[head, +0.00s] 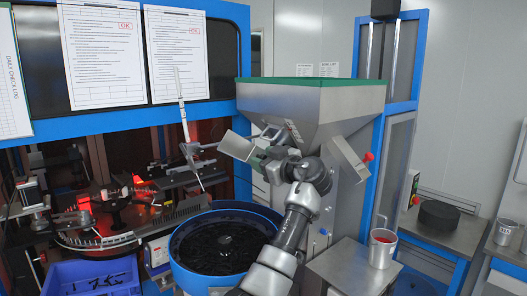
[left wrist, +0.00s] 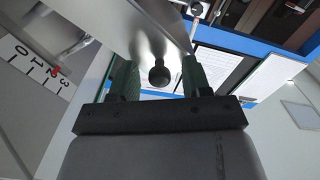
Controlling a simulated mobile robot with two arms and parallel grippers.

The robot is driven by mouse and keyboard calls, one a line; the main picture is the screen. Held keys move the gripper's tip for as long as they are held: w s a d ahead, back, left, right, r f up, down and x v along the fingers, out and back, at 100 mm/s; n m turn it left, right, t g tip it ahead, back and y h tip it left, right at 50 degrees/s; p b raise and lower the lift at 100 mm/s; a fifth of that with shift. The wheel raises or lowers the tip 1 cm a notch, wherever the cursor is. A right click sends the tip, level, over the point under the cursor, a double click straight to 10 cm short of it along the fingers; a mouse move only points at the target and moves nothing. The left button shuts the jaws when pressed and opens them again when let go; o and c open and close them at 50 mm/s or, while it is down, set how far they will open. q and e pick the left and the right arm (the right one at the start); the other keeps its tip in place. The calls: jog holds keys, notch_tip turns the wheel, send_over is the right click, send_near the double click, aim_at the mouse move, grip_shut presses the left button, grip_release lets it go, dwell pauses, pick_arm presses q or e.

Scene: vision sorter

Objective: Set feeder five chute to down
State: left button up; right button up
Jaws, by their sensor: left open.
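A steel hopper (head: 312,105) with a green rim stands at the centre of the head view. A flat metal chute plate (head: 237,146) sticks out tilted at its left side. No feeder number is readable. My left gripper (head: 262,153) is beside this plate, below the hopper. In the left wrist view its two green fingers (left wrist: 156,70) are open, with a dark round knob (left wrist: 159,76) showing between them and the metal plate (left wrist: 150,32) beyond. Contact with the knob cannot be told. My right gripper is not in view.
A scale plate with a red pointer (left wrist: 56,71) is at the left of the wrist view. A blue-rimmed bowl (head: 222,243) of dark parts stands below. Another flap with a red knob (head: 368,157) is on the hopper's right. A steel table holds a red-filled cup (head: 382,248).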

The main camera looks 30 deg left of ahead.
pick_arm(q)
jog(key=shift+a, duration=0.1)
jog(key=shift+w, duration=0.1)
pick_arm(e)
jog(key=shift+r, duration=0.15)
pick_arm(q)
grip_shut()
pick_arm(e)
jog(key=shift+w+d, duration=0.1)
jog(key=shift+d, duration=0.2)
pick_arm(q)
jog(key=shift+f, duration=0.1)
jog(key=s+f+n+b, duration=0.2)
jog(key=f+b, duration=0.3)
jog(key=b, duration=0.5)
jog(key=s+a+f+n+b, duration=0.1)
jog(key=f+n+b, duration=0.4)
jog(key=b, duration=0.6)
jog(key=shift+s+a+f, duration=0.2)
jog(key=shift+s+f, duration=0.25)
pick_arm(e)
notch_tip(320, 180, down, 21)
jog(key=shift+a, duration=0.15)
pick_arm(q)
grip_release()
